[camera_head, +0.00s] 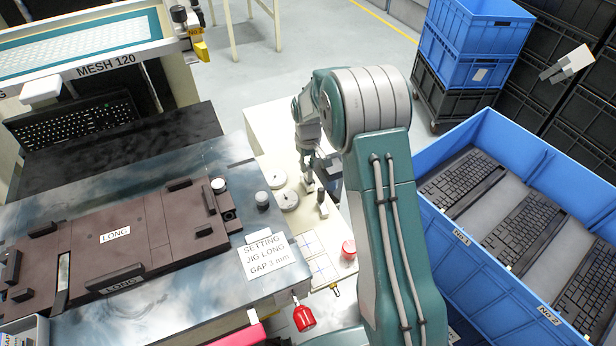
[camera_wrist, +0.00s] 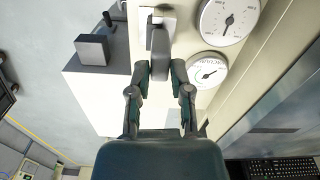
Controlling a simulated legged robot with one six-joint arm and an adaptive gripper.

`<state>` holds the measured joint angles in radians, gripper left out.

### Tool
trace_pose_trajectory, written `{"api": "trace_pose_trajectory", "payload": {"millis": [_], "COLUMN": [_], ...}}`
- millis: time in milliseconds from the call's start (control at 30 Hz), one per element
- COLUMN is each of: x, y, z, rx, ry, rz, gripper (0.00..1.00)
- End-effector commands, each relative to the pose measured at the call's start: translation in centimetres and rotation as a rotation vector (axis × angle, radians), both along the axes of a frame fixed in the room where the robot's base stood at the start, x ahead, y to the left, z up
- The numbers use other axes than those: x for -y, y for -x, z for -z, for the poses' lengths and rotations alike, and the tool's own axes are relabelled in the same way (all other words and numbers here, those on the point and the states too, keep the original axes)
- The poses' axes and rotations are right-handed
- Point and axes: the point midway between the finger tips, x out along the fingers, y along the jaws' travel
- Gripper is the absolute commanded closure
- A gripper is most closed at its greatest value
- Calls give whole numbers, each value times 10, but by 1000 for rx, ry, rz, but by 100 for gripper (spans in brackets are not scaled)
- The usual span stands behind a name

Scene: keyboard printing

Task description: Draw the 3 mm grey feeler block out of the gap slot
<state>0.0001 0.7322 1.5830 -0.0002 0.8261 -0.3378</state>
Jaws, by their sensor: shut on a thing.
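My gripper (camera_wrist: 160,72) is shut on a narrow grey block, which I take as the feeler block (camera_wrist: 159,46), in the wrist view. The block stands out between the fingertips. Its far end lies over or in a pale plate with a dark slot (camera_wrist: 152,18); I cannot tell whether it is still inside. In the head view my gripper (camera_head: 310,178) is small and partly hidden by my arm, beside the dial gauges (camera_head: 288,200) on the cream bench. The block cannot be made out there.
In the wrist view, a large dial (camera_wrist: 229,20) and a smaller dial (camera_wrist: 207,71) stand close right of the gripper. A dark square block (camera_wrist: 92,49) is at left. In the head view, the jig table (camera_head: 225,160) is left and a blue crate (camera_head: 480,262) right.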

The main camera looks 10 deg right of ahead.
Motion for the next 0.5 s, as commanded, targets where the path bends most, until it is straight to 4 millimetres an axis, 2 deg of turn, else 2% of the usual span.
{"api": "trace_pose_trajectory", "payload": {"millis": [500], "x": [0], "y": [-1], "z": [-24], "rx": [4], "ry": [0], "rz": [-2], "gripper": [100]}}
